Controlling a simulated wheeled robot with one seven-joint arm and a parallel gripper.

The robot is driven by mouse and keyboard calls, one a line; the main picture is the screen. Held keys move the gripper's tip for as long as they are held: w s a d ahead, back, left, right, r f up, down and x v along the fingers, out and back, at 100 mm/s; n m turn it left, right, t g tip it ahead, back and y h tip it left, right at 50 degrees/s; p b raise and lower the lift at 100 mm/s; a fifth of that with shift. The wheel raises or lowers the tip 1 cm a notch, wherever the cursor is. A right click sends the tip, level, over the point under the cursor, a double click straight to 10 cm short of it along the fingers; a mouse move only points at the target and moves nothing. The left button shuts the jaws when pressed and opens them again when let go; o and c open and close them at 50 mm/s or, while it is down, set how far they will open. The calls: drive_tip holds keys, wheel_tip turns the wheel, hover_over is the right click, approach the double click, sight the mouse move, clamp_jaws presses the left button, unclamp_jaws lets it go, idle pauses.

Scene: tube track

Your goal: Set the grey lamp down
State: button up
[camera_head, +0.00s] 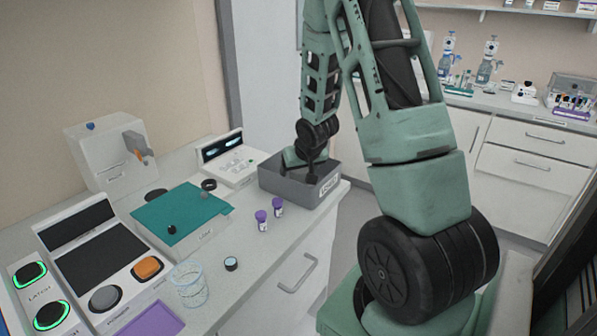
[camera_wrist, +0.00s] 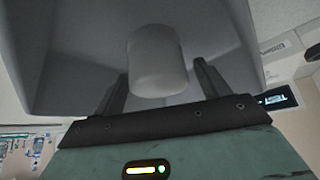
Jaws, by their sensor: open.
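A plain grey cylinder, which looks like the grey lamp (camera_wrist: 157,62), is in the wrist view inside the grey bin (camera_wrist: 60,75). It lies between and just beyond the two fingers of my gripper (camera_wrist: 160,90). The fingers are open, with a gap on each side of the cylinder. In the head view my gripper (camera_head: 311,174) reaches down into the same grey bin (camera_head: 327,190) at the far end of the counter. The cylinder is hidden there by the bin wall and my gripper.
Two purple-capped vials (camera_head: 262,221) stand in front of the bin. A clear beaker (camera_head: 190,286) and a small dark-rimmed disc (camera_head: 231,264) are nearer. A teal-topped block (camera_head: 178,214) and a white device (camera_head: 232,160) stand left of the bin.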

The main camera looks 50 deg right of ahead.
drive_tip(key=p+v, duration=0.2)
drive_tip(key=v, duration=1)
drive_tip(key=a+n+g+y, duration=0.25)
drive_tip(key=a+n, duration=0.35)
drive_tip(key=a, duration=1.6)
drive_tip(key=s+a+r+n+g+y, duration=0.1)
drive_tip(key=s+a+n, duration=0.6)
drive_tip(key=s+a, duration=1)
drive_tip(key=shift+s+a+r+n+g, duration=0.3)
drive_tip(key=shift+a+r+g, duration=0.45)
drive_tip(key=shift+a+g, duration=0.4)
